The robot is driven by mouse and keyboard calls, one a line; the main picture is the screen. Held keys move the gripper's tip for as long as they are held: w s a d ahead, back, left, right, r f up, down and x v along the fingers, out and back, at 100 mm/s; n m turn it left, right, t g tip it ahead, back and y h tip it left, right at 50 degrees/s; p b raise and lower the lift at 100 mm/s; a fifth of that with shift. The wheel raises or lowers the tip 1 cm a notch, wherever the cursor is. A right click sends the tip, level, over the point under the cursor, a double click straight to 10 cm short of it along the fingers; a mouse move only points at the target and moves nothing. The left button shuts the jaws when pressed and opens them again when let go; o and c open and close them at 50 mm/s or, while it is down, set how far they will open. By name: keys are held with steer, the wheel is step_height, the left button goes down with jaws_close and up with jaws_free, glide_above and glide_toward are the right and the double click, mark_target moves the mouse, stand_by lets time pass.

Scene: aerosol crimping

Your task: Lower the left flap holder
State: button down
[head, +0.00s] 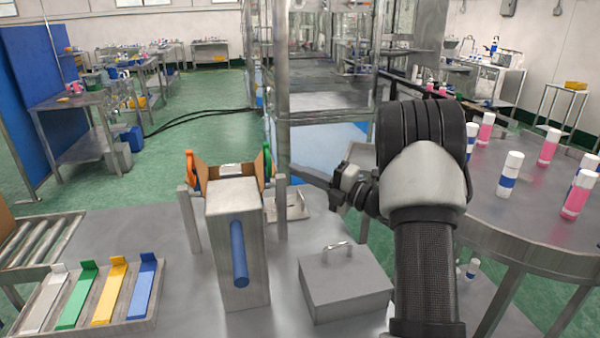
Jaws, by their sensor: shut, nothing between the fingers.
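An orange holder (190,164) stands upright at the left side of the metal box-shaped fixture, against a brown cardboard flap (201,172). A green holder (267,157) stands at the right side, by the right cardboard flap (260,170). The carton between them is mostly hidden behind the metal fixture (232,205). My gripper (296,169) is shut and empty. It points left, to the right of the green holder and apart from the orange one. My arm comes up from the lower right.
Two metal posts (189,220) (282,205) flank the fixture, which has a blue handle (239,254). A lidded metal box (345,283) sits at right. A tray of coloured pieces (95,323) lies left. A round table (545,227) with aerosol cans stands right.

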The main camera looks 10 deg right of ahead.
mark_target(264, 156)
steer(key=x, duration=0.7)
steer(key=shift+w, duration=0.1)
steer(key=shift+r+p, duration=0.15)
steer(key=shift+p, duration=0.15)
